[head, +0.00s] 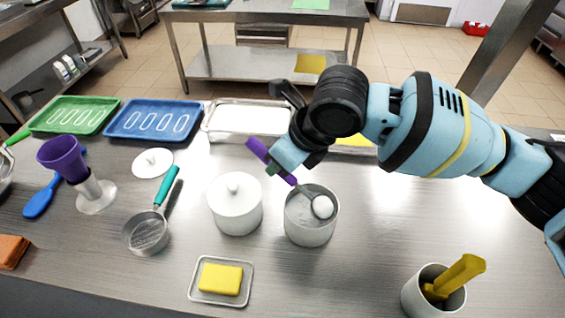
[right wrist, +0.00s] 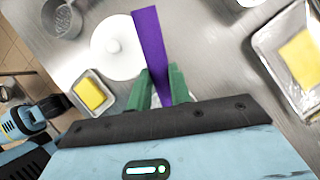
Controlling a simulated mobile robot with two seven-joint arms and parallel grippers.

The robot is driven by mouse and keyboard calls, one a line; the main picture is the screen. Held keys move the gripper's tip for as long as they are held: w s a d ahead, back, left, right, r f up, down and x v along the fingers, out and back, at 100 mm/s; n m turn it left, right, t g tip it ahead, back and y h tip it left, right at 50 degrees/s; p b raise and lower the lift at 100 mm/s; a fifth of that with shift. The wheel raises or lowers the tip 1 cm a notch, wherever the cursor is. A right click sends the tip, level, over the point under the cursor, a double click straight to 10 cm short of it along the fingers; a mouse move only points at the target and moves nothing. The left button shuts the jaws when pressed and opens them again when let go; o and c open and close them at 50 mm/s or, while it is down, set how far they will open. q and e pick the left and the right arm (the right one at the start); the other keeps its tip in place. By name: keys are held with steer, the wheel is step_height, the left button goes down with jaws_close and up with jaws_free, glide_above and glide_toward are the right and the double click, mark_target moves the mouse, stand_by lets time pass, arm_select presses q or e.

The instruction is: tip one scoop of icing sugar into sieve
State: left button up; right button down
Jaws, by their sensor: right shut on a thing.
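My right gripper (head: 285,160) is shut on the purple handle (head: 258,150) of a scoop. The handle also shows between green fingers in the right wrist view (right wrist: 148,45). The scoop's bowl, with a rounded white heap (head: 323,207), is at the mouth of an open white canister (head: 311,232), inside its rim. How much is left in the canister is hard to tell. A round sieve (head: 147,234) with a teal handle lies on the table to the left; its mesh looks empty. It also shows in the right wrist view (right wrist: 62,18). My left gripper is out of view.
A lidded white pot (head: 235,207) stands between sieve and canister. A yellow block on a small tray (head: 221,298) lies in front.

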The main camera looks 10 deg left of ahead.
mark_target(264, 150)
steer(key=shift+w+a+r+p, duration=0.15)
steer(key=shift+r+p, duration=0.1)
steer(key=shift+r, duration=0.6)
steer(key=shift+s+a+r+p, duration=0.1)
steer(key=shift+r+p, duration=0.1)
steer(key=shift+r, duration=0.6)
steer(key=shift+w+a+r+g+h, duration=0.15)
steer(key=shift+w+a+g+h, duration=0.15)
steer(key=shift+a+h, duration=0.15)
steer(key=shift+w+a+g+h, duration=0.3)
steer(key=shift+a+g+h, duration=0.25)
steer(key=shift+h, duration=0.4)
steer(key=shift+w+a+h+b, duration=0.1)
steer(key=shift+a+h+b, duration=0.1)
steer(key=shift+h+b, duration=0.15)
steer(key=shift+d, duration=0.1)
